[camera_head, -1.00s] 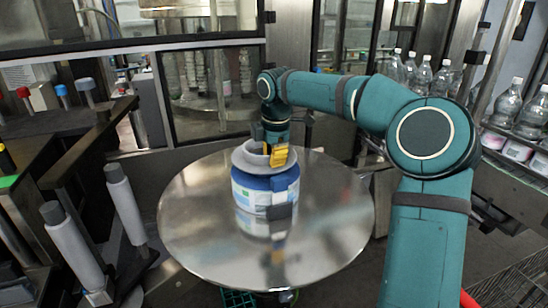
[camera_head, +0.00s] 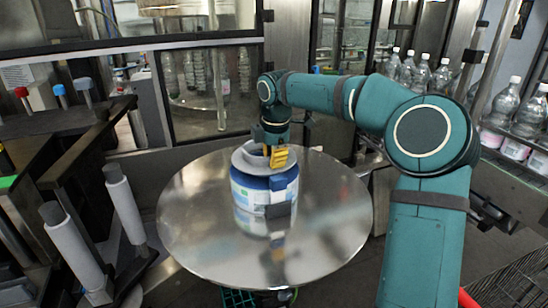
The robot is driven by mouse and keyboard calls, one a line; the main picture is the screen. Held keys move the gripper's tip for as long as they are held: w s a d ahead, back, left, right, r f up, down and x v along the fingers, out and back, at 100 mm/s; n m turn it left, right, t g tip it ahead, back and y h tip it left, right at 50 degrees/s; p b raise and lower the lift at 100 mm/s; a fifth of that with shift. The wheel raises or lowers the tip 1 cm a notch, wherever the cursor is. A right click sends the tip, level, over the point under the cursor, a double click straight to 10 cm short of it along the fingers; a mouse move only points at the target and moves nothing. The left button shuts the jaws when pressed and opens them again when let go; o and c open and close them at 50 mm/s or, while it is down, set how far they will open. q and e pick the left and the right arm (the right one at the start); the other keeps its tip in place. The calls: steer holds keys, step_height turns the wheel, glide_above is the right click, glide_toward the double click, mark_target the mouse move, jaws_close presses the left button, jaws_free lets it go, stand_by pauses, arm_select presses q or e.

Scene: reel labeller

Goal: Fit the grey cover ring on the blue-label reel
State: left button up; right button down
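The blue-label reel (camera_head: 252,194) stands upright on the round steel table (camera_head: 330,220), with a blue band at its top and a white-and-blue label below. The grey cover ring (camera_head: 243,161) sits at the top of the reel and looks slightly tilted; whether it is fully seated I cannot tell. My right gripper (camera_head: 278,158), with yellow finger parts, reaches down from above at the ring's right side. Its fingertips are partly hidden, and I cannot tell whether they grip the ring. My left gripper is not in view.
The steel table is otherwise clear around the reel. White rollers (camera_head: 72,245) stand at the left. Several clear bottles (camera_head: 505,103) line a conveyor at the right. A glass-fronted machine (camera_head: 210,90) stands behind.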

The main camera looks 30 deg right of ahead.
steer(key=shift+f+b, duration=0.45)
steer(key=shift+f, duration=0.55)
steer(key=shift+w+r+p, duration=0.1)
steer(key=shift+r+p, duration=0.1)
steer(key=shift+p, duration=0.15)
steer(key=shift+r, duration=0.15)
steer(key=shift+f, duration=0.25)
steer(key=shift+f, duration=0.15)
steer(key=shift+r+p, duration=0.4)
steer(key=shift+p, duration=0.1)
steer(key=shift+f, duration=0.2)
